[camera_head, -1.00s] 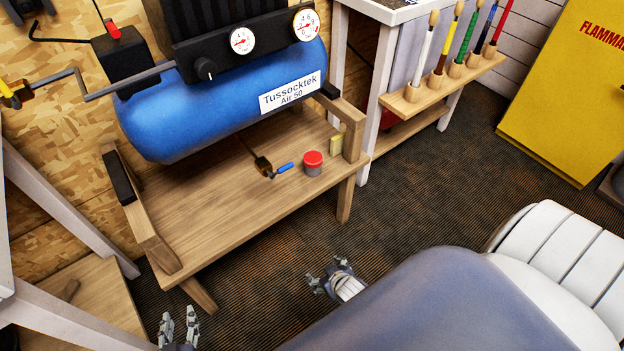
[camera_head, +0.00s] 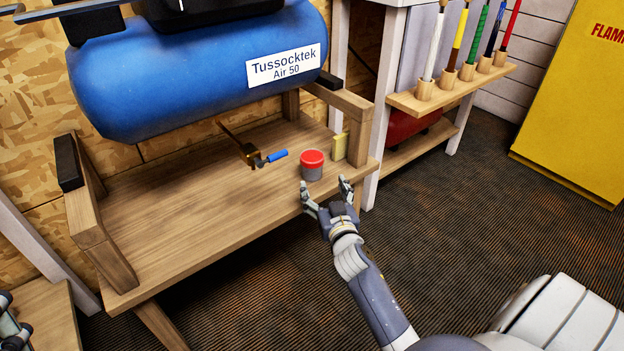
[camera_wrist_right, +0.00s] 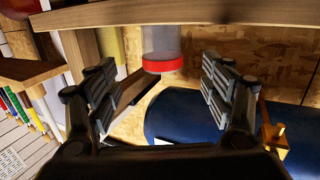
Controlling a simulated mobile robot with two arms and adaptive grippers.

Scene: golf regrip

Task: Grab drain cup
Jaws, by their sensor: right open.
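The drain cup (camera_head: 312,168), a small grey cup with a red top, stands upright on the wooden shelf under the blue compressor tank. My right gripper (camera_head: 326,190) is open and empty at the shelf's front edge, just in front of the cup. In the right wrist view the picture is upside down. There the cup (camera_wrist_right: 162,42) shows beyond and between the spread fingers of the right gripper (camera_wrist_right: 160,82), apart from them. Part of my left gripper (camera_head: 12,328) shows at the lower left edge, cut off by the frame.
A brass valve with a blue handle (camera_head: 277,156) hangs left of the cup. A yellow block (camera_head: 340,146) stands right of it, near the shelf's wooden end post (camera_head: 358,135). The blue tank (camera_head: 190,75) overhangs the shelf. The shelf's left part is clear.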

